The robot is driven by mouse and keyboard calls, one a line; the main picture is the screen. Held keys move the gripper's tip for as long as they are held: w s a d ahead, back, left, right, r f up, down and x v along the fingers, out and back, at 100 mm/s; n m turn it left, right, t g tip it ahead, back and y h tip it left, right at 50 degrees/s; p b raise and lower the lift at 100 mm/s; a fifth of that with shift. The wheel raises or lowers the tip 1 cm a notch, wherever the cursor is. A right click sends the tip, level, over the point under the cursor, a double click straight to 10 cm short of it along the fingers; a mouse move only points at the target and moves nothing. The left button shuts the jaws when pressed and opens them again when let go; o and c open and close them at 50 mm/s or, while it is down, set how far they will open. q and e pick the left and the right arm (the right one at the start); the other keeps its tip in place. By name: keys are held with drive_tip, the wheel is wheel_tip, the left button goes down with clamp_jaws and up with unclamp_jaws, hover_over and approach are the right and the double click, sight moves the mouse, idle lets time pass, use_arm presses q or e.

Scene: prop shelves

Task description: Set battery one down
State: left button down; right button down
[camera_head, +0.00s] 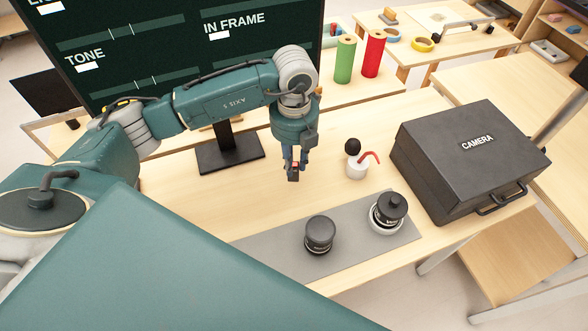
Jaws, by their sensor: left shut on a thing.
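My left gripper (292,166) points down over the wooden table, behind the grey mat. It is shut on a small dark block with a red part, battery one (293,173), held between its fingertips. Whether the battery touches the table I cannot tell. My right gripper is not in this view.
A grey mat (270,243) bears a black lens-like cylinder (319,236) and another black cylinder on a pale ring (391,210). A white bottle with a red spout (357,165) stands right of my gripper. A black CAMERA case (470,155) is further right. The monitor stand (230,155) is left.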

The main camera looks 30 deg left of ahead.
sight(294, 172)
use_arm(q)
wheel_tip(294, 172, down, 4)
drive_tip(key=shift+f+p, duration=0.1)
drive_tip(key=shift+p, duration=0.35)
drive_tip(key=shift+f, duration=0.15)
drive_tip(key=shift+f, duration=0.1)
drive_tip(key=shift+f, duration=0.15)
drive_tip(key=c, duration=1.6)
unclamp_jaws()
drive_tip(key=shift+o, duration=0.2)
drive_tip(key=shift+r, duration=0.2)
drive_tip(key=shift+r, duration=0.25)
wheel_tip(294, 172, up, 12)
drive_tip(key=shift+f+b, duration=0.2)
drive_tip(key=shift+b, duration=0.95)
